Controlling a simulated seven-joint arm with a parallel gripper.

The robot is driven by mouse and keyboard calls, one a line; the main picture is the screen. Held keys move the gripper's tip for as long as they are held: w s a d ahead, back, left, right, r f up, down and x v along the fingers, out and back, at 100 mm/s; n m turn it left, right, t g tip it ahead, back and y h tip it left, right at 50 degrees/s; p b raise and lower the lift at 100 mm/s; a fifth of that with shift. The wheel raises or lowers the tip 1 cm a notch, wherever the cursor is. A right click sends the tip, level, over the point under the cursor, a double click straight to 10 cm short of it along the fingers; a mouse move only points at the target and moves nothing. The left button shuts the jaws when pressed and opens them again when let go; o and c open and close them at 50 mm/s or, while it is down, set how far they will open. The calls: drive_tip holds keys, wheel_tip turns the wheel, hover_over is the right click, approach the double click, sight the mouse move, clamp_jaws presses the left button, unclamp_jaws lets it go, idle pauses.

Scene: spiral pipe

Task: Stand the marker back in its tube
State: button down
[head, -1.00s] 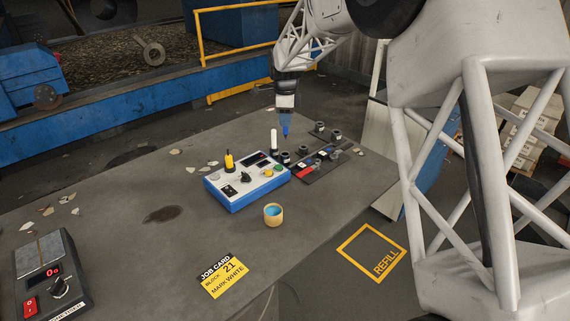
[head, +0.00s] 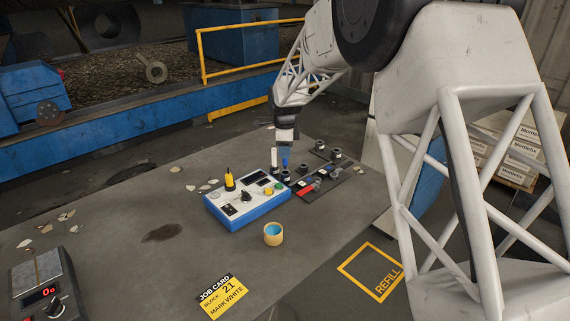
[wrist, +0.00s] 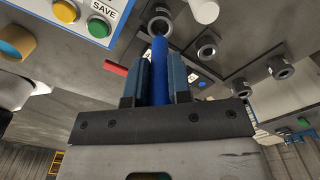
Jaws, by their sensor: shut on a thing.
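My gripper (head: 285,144) is shut on a blue marker (head: 284,159) and holds it upright, pointing down at the tube rack (head: 327,184). In the wrist view the blue marker (wrist: 160,72) sits between the two blue fingers. Its far end lies close to or over a dark tube with a grey rim (wrist: 160,19). I cannot tell whether it has entered the tube. In the head view a short tube (head: 286,176) stands just below the marker.
Several other short tubes (head: 336,154) stand on the rack. Red and blue pieces (head: 308,187) lie among them. A blue-and-white control box (head: 245,208) with a yellow knob stands left of the rack. The table's left middle is mostly clear.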

sight(285, 164)
drive_tip(key=shift+f, duration=0.15)
drive_tip(key=shift+f, duration=2.4)
drive_tip(key=shift+f, duration=0.1)
drive_tip(key=c, duration=1.1)
unclamp_jaws()
drive_tip(key=shift+o, duration=0.2)
wheel_tip(285, 164, up, 12)
drive_tip(key=shift+r, duration=0.15)
